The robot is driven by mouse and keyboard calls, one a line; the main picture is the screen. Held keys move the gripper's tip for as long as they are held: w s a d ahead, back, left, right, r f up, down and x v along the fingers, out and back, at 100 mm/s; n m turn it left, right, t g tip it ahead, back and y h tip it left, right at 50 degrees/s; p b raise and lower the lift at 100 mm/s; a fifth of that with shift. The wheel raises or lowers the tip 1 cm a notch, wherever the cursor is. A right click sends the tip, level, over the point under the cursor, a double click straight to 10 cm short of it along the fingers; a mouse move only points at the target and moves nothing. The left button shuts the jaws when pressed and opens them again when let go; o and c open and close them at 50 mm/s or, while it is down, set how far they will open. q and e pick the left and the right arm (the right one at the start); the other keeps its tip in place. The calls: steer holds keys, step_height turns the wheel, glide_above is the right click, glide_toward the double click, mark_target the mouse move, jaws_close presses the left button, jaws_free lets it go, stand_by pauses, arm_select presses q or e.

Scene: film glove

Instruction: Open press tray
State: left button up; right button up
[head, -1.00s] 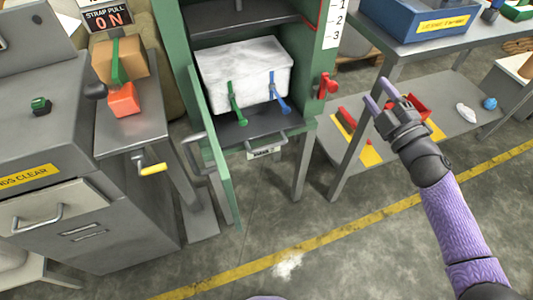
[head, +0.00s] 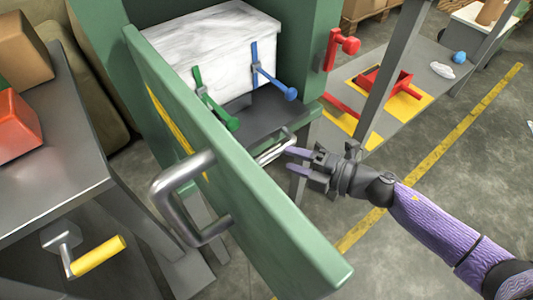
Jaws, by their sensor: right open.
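The press tray (head: 258,120) is a dark plate inside the green press, with a white wrapped bale (head: 222,50) standing on it. Its metal bar handle (head: 276,148) sticks out at the front, partly hidden behind the open green door. The tray looks pushed in. My right gripper (head: 289,161) is open and empty, with its purple-tipped fingers pointing left at the handle's right end. They overlap or nearly touch it; I cannot tell whether the handle is between them. My left gripper is not in view.
The green door (head: 240,190) with its own large handle (head: 180,205) stands open toward me, left of the tray. A red lever (head: 341,46) sits on the press's right side. A grey side table (head: 45,150) with a yellow-gripped crank (head: 98,256) is at left.

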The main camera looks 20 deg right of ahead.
mark_target(274, 152)
steer(key=b+x, duration=0.1)
steer(key=x, duration=0.4)
steer(key=shift+w+f, duration=0.1)
jaws_close()
stand_by(0.9)
stand_by(0.4)
